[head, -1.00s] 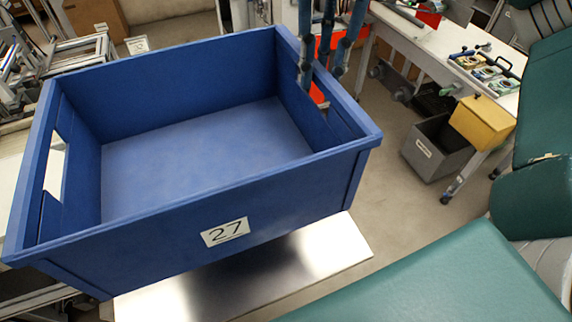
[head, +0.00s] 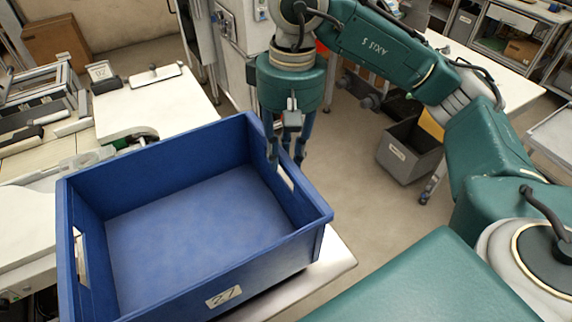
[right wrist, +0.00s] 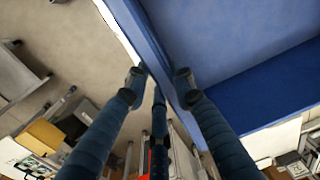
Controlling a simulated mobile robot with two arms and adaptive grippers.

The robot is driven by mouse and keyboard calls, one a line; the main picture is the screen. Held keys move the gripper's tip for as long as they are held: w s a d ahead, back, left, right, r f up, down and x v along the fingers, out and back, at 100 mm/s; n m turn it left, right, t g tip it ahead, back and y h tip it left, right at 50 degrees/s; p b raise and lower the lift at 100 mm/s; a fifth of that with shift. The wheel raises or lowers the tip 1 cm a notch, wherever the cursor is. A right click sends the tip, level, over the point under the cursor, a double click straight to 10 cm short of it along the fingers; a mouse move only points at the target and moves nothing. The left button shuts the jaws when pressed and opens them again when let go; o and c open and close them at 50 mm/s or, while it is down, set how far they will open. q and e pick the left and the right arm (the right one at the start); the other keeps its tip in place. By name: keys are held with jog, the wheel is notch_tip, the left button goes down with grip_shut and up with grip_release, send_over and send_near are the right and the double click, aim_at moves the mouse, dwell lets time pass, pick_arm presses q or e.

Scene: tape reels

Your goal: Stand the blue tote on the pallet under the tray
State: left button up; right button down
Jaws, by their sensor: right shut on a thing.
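The blue tote (head: 262,275) is large, open-topped and empty, with a label on its near wall and a handle slot in each end wall. My right gripper (head: 286,155) points down and is shut on the tote's right end wall, by the rim near the slot. In the right wrist view its fingers (right wrist: 160,85) straddle the wall of the tote (right wrist: 167,52). A pale metal plate (head: 338,262) shows below the tote's right side. I cannot tell whether the tote touches it, nor whether it is the pallet or the tray. My left gripper is out of view.
White benches with metal fixtures (head: 155,105) stand close on the left. A grey bin (head: 408,150) is on the floor at right, by a white table. A cardboard box (head: 60,42) is at the back left. Bare floor (head: 365,205) lies right of the tote.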

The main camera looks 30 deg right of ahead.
jog(key=shift+f, duration=1.6)
jog(key=shift+a, duration=0.1)
jog(key=shift+f, duration=0.15)
jog(key=c, duration=1.5)
grip_release()
jog(key=shift+s, duration=0.15)
jog(key=shift+o, duration=0.2)
notch_tip(320, 180, up, 11)
jog(key=shift+d, duration=0.4)
jog(key=shift+r, duration=0.4)
jog(key=shift+c, duration=0.3)
jog(key=shift+r, duration=0.15)
jog(key=shift+c, duration=1.1)
